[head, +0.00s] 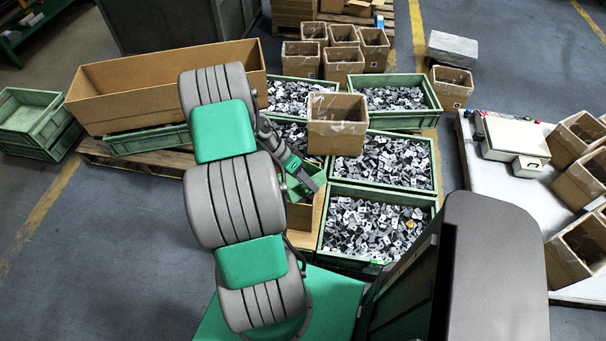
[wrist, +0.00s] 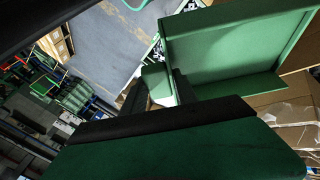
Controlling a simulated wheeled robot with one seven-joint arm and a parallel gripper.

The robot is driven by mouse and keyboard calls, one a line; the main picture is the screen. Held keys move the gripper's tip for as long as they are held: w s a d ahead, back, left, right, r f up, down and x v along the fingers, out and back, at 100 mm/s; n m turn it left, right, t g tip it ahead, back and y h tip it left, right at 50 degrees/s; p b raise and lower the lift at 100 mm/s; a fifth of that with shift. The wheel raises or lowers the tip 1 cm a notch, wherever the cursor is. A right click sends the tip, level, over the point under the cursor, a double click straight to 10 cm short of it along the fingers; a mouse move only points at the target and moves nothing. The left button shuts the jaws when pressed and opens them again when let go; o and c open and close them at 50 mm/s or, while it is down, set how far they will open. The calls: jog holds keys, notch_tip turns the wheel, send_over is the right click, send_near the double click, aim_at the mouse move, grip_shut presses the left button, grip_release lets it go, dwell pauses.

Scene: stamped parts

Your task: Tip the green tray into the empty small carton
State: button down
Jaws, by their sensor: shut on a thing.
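My gripper (head: 293,168) is shut on the green tray (head: 303,186), which is small and mostly hidden by my arm in the head view. In the wrist view the tray (wrist: 235,48) fills the upper right, and my dark fingers (wrist: 158,90) grip a green piece at its near end. The tray looks tilted; I see no parts on its visible inner face. A brown carton (head: 301,215) stands just below the tray in the head view, its inside mostly hidden. Brown cardboard (wrist: 297,92) also shows under the tray in the wrist view.
Green crates full of grey stamped parts (head: 372,226) stand to the right of the gripper. A taped small carton (head: 337,126) sits upon them. A long open carton (head: 165,85) is at the left, and several small cartons (head: 343,60) stand behind.

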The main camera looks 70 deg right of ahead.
jog(key=shift+s+a+f+t+h, duration=0.4)
jog(key=shift+s+a+f+t, duration=0.45)
jog(key=shift+f, duration=0.2)
jog(key=shift+s, duration=0.1)
notch_tip(320, 180, down, 9)
jog(key=s+a+m+t+h+b, duration=0.1)
jog(key=s+a+t+h+b, duration=0.1)
jog(key=t+h+b, duration=0.1)
jog(key=t+b, duration=0.1)
jog(key=b, duration=0.1)
jog(key=shift+s+b, duration=0.3)
jog(key=shift+s, duration=0.1)
notch_tip(320, 180, up, 5)
jog(key=p, duration=0.4)
